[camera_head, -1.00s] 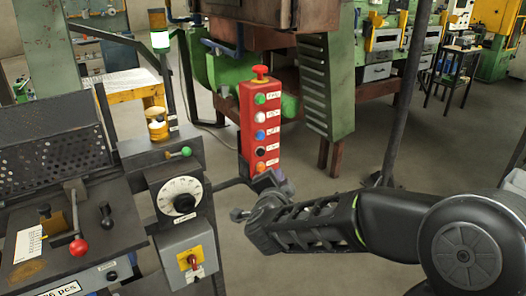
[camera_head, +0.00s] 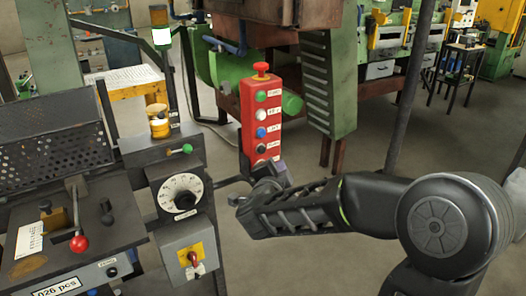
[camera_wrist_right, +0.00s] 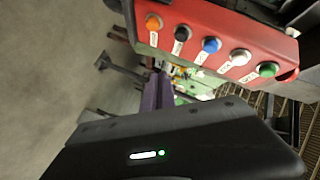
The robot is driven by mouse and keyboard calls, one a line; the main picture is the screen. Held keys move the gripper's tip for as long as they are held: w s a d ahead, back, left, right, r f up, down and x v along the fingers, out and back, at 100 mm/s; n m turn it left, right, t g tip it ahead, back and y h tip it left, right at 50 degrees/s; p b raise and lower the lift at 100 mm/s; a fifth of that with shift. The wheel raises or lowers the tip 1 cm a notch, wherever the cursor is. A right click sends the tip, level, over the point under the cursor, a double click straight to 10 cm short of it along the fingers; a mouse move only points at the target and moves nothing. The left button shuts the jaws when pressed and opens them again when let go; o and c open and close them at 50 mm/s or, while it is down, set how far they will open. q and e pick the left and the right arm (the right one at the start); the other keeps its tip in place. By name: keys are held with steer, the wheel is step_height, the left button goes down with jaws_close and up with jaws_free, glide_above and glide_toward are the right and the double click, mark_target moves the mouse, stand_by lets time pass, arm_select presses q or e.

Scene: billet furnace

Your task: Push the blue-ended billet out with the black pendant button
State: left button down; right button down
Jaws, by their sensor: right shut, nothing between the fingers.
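The red pendant (camera_head: 250,115) hangs in the middle of the head view, with a red mushroom button on top. Below it are green, white, blue and black buttons; the black button (camera_head: 261,148) is low on the face. In the right wrist view the black button (camera_wrist_right: 182,33) sits between the orange button (camera_wrist_right: 153,22) and the blue button (camera_wrist_right: 212,45). My right gripper (camera_head: 274,172) is shut and empty, just below the black button and in front of the pendant's lower end; I cannot tell whether it touches. No blue-ended billet is distinguishable. My left gripper is out of view.
A dark control console (camera_head: 70,215) with a dial and a red-knobbed lever stands at the left. A rusty brown and green machine (camera_head: 330,85) stands behind the pendant. A dark upright post (camera_head: 408,95) rises at the right. Grey floor is open between.

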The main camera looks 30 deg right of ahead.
steer(key=shift+w, duration=2.75)
steer(key=shift+w, duration=0.2)
steer(key=shift+w, duration=0.25)
steer(key=shift+w, duration=0.45)
stand_by(0.4)
stand_by(0.4)
steer(key=shift+s, duration=1)
steer(key=shift+s+b, duration=0.3)
steer(key=shift+s, duration=2.1)
